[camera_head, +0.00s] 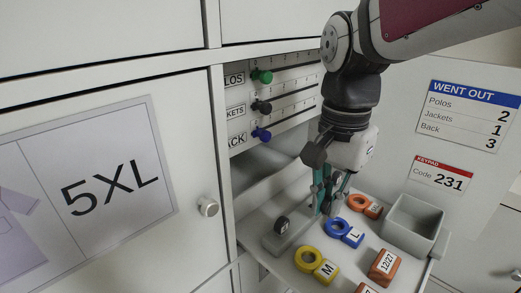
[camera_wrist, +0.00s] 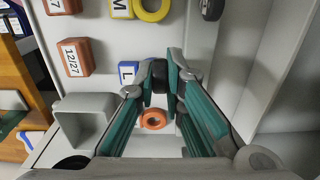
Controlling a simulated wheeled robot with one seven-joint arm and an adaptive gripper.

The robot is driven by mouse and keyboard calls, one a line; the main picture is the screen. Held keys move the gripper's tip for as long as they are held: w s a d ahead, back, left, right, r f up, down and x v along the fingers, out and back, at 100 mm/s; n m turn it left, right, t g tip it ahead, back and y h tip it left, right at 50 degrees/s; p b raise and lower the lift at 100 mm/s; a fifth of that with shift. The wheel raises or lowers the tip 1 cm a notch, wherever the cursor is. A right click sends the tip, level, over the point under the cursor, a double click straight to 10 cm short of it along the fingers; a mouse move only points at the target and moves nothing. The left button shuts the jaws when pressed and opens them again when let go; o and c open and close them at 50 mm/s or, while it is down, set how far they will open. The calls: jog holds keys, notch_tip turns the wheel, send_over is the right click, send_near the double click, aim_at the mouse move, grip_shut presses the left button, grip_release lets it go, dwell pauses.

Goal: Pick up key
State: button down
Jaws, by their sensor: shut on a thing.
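Ring-shaped keys with lettered tags lie in the pull-out tray (camera_head: 285,262): a yellow one marked M (camera_head: 309,260), a blue one marked L (camera_head: 336,227) and an orange one (camera_head: 357,202). The yellow (camera_wrist: 150,10) and orange (camera_wrist: 153,119) rings also show in the wrist view. My gripper (camera_head: 325,208) points down just behind the blue key. In the wrist view its green fingers (camera_wrist: 160,80) are close together around a small dark piece (camera_wrist: 159,75). They hide most of the blue key there. I cannot tell whether the dark piece is a key.
A grey open bin (camera_head: 413,224) stands at the tray's right, with orange-brown blocks (camera_head: 385,264) nearby, one labelled 12/27. A small black piece (camera_head: 282,226) stands at the tray's left. A cabinet door with a round knob (camera_head: 208,207) borders the left side; sliders line the panel above.

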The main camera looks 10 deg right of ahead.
jog(key=s, duration=0.9)
jog(key=shift+s+a+r, duration=0.25)
jog(key=shift+s+r, duration=0.1)
jog(key=shift+r, duration=0.1)
